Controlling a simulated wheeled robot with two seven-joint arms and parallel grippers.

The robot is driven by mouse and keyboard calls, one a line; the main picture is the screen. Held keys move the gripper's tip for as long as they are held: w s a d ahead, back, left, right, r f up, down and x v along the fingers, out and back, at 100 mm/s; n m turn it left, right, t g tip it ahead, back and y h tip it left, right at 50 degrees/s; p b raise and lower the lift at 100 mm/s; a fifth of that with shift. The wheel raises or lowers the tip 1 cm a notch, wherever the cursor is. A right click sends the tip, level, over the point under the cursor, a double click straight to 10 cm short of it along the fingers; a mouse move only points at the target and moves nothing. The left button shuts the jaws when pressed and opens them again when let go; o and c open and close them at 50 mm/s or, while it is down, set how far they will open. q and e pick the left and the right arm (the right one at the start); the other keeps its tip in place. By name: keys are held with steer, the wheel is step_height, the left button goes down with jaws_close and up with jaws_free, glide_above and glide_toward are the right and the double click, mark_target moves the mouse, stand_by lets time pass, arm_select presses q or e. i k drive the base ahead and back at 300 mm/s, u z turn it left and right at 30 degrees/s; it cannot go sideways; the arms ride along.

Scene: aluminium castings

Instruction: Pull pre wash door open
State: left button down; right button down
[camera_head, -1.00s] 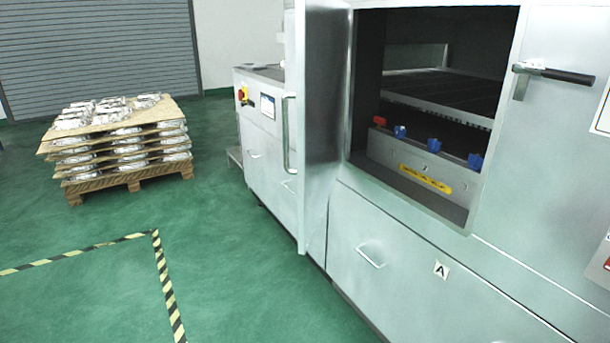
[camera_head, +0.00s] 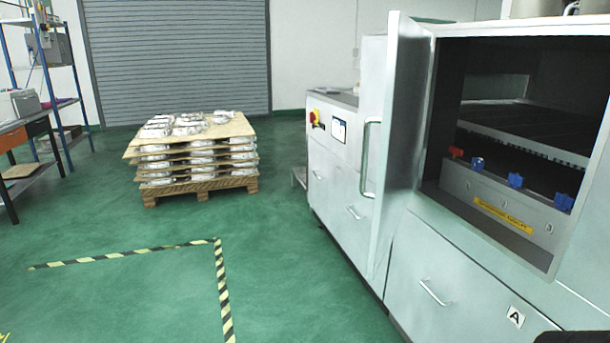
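The pre wash door (camera_head: 406,130) is a tall pale metal panel. It stands swung open, sticking out from the left side of the washer's opening. Its vertical bar handle (camera_head: 367,160) is on the face turned left. Inside the opening (camera_head: 500,215) are a dark rack, one red knob, several blue knobs and a yellow label. Neither gripper can be made out. A dark shape, cut off at the lower right corner, may be part of my arm.
A wooden pallet (camera_head: 200,187) with stacked castings stands at the back left. A shelf and bench (camera_head: 35,128) are at the far left. Yellow-black tape (camera_head: 222,290) marks the green floor. The floor left of the washer is clear.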

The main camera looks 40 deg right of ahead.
mark_target(409, 43)
steer(key=u, duration=0.4)
steer(key=k, duration=0.9)
steer(key=z, duration=1.15)
steer(key=i, duration=0.5)
steer(key=z, duration=0.05)
